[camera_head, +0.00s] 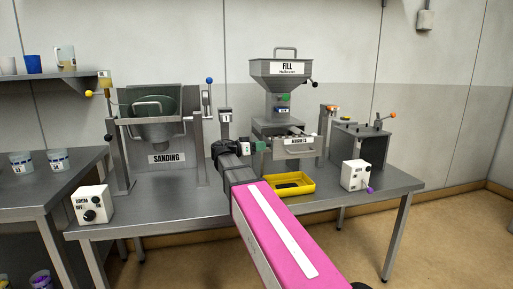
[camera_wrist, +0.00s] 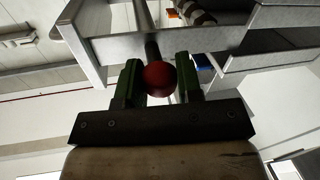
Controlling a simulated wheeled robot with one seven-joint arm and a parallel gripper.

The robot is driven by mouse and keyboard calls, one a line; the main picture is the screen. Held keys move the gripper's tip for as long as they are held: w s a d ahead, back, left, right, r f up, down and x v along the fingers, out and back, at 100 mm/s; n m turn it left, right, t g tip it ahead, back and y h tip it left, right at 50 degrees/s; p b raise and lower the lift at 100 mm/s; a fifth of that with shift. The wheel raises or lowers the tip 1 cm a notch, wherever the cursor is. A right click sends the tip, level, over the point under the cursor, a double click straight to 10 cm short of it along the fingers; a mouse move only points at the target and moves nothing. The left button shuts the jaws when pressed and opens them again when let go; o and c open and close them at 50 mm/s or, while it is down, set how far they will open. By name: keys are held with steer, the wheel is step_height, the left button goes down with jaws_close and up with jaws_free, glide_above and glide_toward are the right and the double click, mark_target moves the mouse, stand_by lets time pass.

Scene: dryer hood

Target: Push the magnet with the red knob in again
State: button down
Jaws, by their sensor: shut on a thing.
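The red knob (camera_wrist: 159,78) is a round ball on the end of a dark rod, in the middle of the wrist view. The rod (camera_wrist: 151,46) runs from the knob to a grey metal housing. My gripper (camera_wrist: 160,80) has its green fingers on both sides of the knob and is shut on it. In the head view my gripper (camera_head: 262,146) is at the left side of the grey unit labelled MAGNETS (camera_head: 301,141), below the FILL hopper (camera_head: 286,72). The red knob is hidden there. How far the magnet stands out cannot be told.
A yellow tray (camera_head: 290,190) lies on the metal table (camera_head: 190,212) in front of the MAGNETS unit. The SANDING machine (camera_head: 152,125) stands left of my arm.

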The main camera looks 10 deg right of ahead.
steer(key=c, duration=0.8)
jaws_free()
steer(key=shift+d, duration=0.25)
steer(key=a, duration=0.3)
steer(key=s+a, duration=0.1)
steer(key=a, duration=0.3)
steer(key=s+a, duration=0.1)
steer(key=a, duration=0.2)
steer(key=shift+s+a, duration=0.1)
steer(key=shift+a, duration=0.25)
